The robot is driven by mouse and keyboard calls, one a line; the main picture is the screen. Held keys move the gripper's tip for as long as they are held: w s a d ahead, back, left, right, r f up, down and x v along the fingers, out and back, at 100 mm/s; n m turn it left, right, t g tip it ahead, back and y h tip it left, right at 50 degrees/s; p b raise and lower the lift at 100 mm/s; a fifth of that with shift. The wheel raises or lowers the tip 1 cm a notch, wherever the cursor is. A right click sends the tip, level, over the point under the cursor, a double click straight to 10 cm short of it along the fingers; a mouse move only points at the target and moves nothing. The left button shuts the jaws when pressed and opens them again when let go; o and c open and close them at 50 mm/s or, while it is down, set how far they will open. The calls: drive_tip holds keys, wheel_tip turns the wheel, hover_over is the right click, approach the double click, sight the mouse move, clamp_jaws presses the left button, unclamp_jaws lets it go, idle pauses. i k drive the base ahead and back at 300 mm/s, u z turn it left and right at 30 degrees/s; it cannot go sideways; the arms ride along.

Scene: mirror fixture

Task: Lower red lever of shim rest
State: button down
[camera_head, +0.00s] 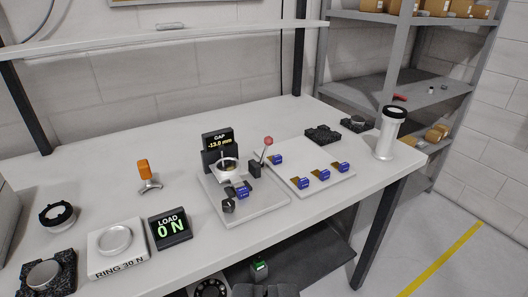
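A red-knobbed lever (268,141) stands up at a tilt, its knob raised, near the middle of the bench. Its foot is by a small black block beside the gap gauge (218,141), which reads GAP -13.0 mm. The gauge's light base plate (262,205) carries a round ring and a blue-tagged piece. To the right a white plate (335,183) holds several blue-tagged shims. I cannot tell which of these is the shim rest. The dark tip of my gripper (265,290) shows at the bottom edge, well short of the lever and touching nothing visible. Its opening is unclear.
A load display (170,227) reading 0 N and a RING 30 N block (117,247) stand left. An orange-handled tool (145,174) is behind them. A white cylinder (388,135) stands at the right end. Black pads lie at the back right. A shelf overhangs the back.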

sight(268, 141)
drive_tip(key=u, duration=0.2)
drive_tip(key=k, duration=0.3)
drive_tip(key=z, duration=0.7)
drive_tip(key=i, duration=1.4)
drive_tip(key=u, duration=0.4)
drive_tip(key=i, duration=0.7)
drive_tip(key=u, duration=0.5)
